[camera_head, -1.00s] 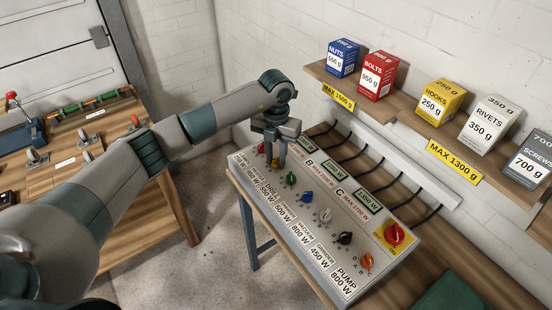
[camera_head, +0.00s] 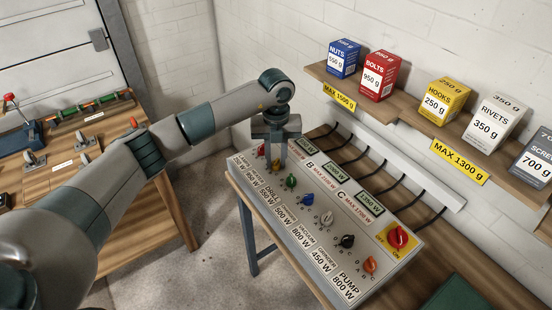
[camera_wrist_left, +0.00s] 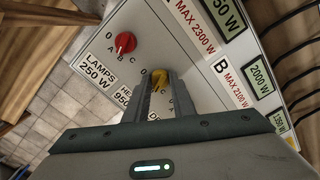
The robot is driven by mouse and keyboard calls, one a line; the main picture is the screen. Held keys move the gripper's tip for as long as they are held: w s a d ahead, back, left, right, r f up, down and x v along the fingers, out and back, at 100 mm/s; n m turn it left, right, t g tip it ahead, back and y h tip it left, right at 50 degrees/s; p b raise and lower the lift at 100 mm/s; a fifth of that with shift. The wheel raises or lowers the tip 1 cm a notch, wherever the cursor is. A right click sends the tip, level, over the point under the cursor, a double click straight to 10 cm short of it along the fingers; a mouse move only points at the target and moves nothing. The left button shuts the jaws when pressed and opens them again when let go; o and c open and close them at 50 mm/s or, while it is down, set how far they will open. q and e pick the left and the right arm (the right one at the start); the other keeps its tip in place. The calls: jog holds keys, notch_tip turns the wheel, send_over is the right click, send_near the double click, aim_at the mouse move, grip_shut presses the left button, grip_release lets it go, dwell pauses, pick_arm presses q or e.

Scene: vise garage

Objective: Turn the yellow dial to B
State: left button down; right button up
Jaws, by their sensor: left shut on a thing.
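The yellow dial (camera_wrist_left: 159,77) shows in the left wrist view between the two fingers of my left gripper (camera_wrist_left: 161,92). The fingers are shut on it, and they cover much of the dial and some of its letters, so its setting cannot be read. In the head view my left gripper (camera_head: 275,160) reaches down onto the far left end of the white control panel (camera_head: 385,262). A small bit of the yellow dial (camera_head: 276,163) shows at the fingertips. My right gripper is not in view.
The red dial (camera_wrist_left: 125,42) sits close beside the yellow one. Green (camera_head: 290,182), blue (camera_head: 307,199), white, black and orange dials follow along the panel. A red main switch (camera_head: 397,237) is at the right end. A shelf with boxes hangs above.

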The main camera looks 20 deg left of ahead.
aim_at(276, 161)
pick_arm(q)
jog(key=c, duration=1.5)
grip_release()
jog(key=shift+r, duration=0.5)
jog(key=shift+r+b, duration=2.55)
jog(key=shift+r, duration=5.7)
